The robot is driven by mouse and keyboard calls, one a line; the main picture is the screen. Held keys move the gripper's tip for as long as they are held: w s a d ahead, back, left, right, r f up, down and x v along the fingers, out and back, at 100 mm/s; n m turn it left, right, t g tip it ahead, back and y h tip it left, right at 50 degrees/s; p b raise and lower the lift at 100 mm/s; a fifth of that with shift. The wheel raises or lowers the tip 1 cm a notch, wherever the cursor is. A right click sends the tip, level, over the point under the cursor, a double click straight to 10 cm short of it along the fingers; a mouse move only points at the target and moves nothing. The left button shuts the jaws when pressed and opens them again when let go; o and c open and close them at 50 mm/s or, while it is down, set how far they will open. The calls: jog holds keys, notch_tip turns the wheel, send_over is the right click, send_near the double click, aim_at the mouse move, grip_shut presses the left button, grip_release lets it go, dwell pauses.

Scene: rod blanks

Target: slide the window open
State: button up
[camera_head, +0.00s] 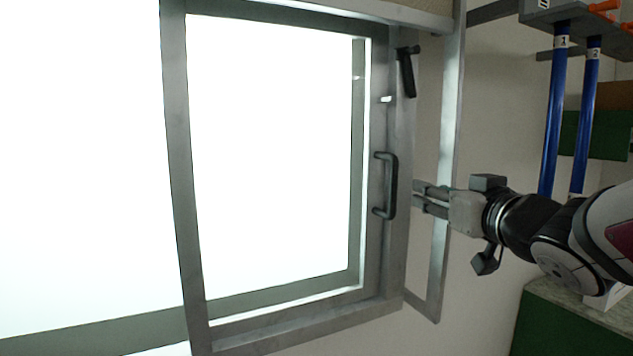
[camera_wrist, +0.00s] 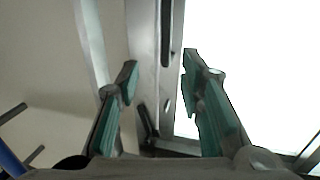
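The window (camera_head: 178,150) is a grey-framed pane with bright white light behind it. A dark U-shaped handle (camera_head: 385,185) is fixed on the right side of its frame. My gripper (camera_head: 417,192) is just right of this handle in the head view, its fingers pointing at the frame. In the wrist view my gripper (camera_wrist: 159,78) is open, with teal finger pads well apart and nothing held. A dark bar, seemingly the handle (camera_wrist: 166,35), shows at the top between the fingers. A black latch lever (camera_head: 406,72) sits higher on the frame; a dark lever also shows in the wrist view (camera_wrist: 148,122).
An outer grey frame bar (camera_head: 449,110) runs beside my gripper. Blue rods (camera_head: 553,110) hang from a grey rack (camera_head: 575,12) at upper right. A green cabinet (camera_head: 560,325) with a pale top stands at lower right. The wall between is bare.

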aim_at(396, 179)
jog(key=shift+y, duration=0.5)
jog(key=w+a, duration=0.1)
jog(key=w, duration=0.3)
jog(key=w+a+b, duration=0.1)
jog(key=w, duration=0.4)
jog(key=w+a+b, duration=0.1)
jog(key=w, duration=0.4)
jog(key=shift+w+r, duration=0.1)
jog(key=shift+w, duration=0.1)
grip_shut()
